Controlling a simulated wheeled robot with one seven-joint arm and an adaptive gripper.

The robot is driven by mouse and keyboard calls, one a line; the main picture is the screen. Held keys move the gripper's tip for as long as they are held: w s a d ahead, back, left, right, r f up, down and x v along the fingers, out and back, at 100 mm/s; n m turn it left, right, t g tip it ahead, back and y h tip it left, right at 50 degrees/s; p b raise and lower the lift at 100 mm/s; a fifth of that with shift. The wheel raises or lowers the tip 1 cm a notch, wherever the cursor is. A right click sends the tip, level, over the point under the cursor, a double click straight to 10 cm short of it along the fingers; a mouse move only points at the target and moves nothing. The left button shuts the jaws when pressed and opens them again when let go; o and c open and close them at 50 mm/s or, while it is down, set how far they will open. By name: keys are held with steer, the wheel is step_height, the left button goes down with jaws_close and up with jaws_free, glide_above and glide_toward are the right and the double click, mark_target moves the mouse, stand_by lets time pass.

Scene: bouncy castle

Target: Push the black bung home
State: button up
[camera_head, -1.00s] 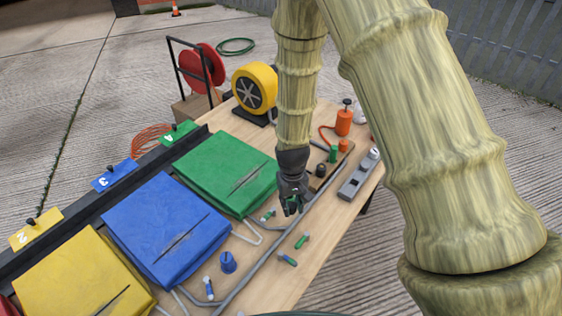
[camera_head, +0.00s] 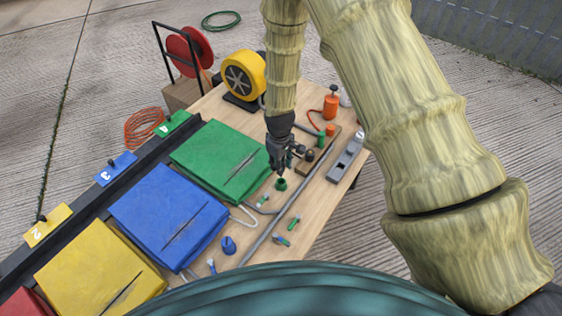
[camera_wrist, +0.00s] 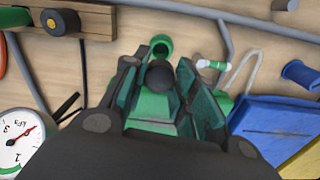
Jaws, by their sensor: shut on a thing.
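The black bung (camera_wrist: 160,76) shows in the wrist view as a dark rounded end between my fingers. My gripper (camera_wrist: 160,68) is shut on it. A short green hollow fitting (camera_wrist: 160,45) with a dark opening lies just beyond the bung. In the head view the same green fitting (camera_head: 282,184) sits on the table below my gripper (camera_head: 280,172). The bung itself is hard to make out there. I cannot tell whether it touches the fitting's rim.
Green (camera_head: 222,150), blue (camera_head: 165,222) and yellow (camera_head: 95,268) slitted blocks stand to the left. Grey pipe (camera_head: 285,213) runs beside the fitting. A wooden block with a black knob (camera_head: 309,155) and a grey box (camera_head: 346,157) stand right. Small green-ended pieces lie in front.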

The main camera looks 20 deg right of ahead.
steer(key=b, duration=0.3)
glide_above(281, 178)
steer(key=s, duration=0.2)
steer(key=shift+w+a+f, duration=0.1)
steer(key=shift+a+f, duration=0.05)
steer(key=shift+f, duration=1.05)
steer(key=shift+w+a+f, duration=0.1)
steer(key=shift+f, duration=1.1)
steer(key=shift+f+b, duration=0.3)
steer(key=shift+f, duration=1.25)
stand_by(0.8)
steer(key=shift+s+f, duration=0.1)
steer(key=shift+f, duration=0.05)
steer(key=shift+c, duration=0.3)
